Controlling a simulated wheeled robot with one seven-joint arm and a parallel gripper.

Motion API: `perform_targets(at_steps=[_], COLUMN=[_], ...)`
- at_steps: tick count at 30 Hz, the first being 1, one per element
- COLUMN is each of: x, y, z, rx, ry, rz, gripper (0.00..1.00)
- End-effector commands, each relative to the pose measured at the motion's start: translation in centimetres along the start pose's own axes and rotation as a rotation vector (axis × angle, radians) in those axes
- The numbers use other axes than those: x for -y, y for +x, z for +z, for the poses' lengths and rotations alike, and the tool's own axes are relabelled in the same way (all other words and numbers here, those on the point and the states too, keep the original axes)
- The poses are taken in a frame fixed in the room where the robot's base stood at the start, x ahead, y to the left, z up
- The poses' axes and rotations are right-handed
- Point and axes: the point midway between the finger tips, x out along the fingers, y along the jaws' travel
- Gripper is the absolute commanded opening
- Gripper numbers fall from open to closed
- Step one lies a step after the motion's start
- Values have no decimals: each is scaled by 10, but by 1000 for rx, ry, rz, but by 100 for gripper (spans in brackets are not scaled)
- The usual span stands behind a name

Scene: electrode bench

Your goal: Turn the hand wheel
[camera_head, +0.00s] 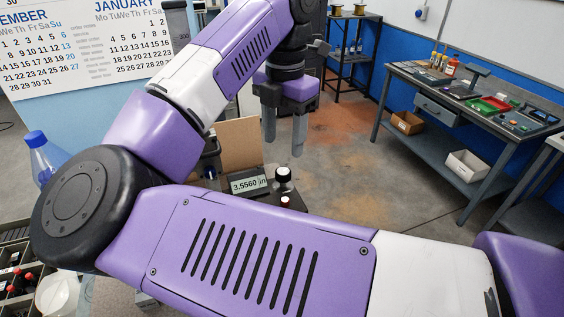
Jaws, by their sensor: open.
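My gripper (284,146) points down at the upper middle, its two grey fingers apart with nothing between them. It appears above a small bench with a digital readout (248,184) that shows 3.5560 in. A dark upright column (180,22) marked 300 rises behind my arm at the upper left. A dark rounded part (210,147) shows in a gap by my arm, left of the gripper; I cannot tell if it is the hand wheel. No hand wheel can be made out clearly, and my arm hides much of the bench.
A brown board (239,143) stands behind. A blue-capped bottle (39,155) and a crate (12,236) are at left. A workbench (400,72) stands far right; floor between is clear.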

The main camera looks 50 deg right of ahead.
Motion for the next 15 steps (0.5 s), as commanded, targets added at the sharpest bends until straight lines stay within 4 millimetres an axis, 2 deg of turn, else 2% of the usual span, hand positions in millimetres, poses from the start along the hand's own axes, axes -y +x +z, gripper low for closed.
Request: perform_targets(at_steps=[5, 15], x=[1, 2], y=[12, 61], z=[-3, -3], rx=[-11, -9], ry=[4, 4], rz=[-7, -9], gripper=[53, 53])
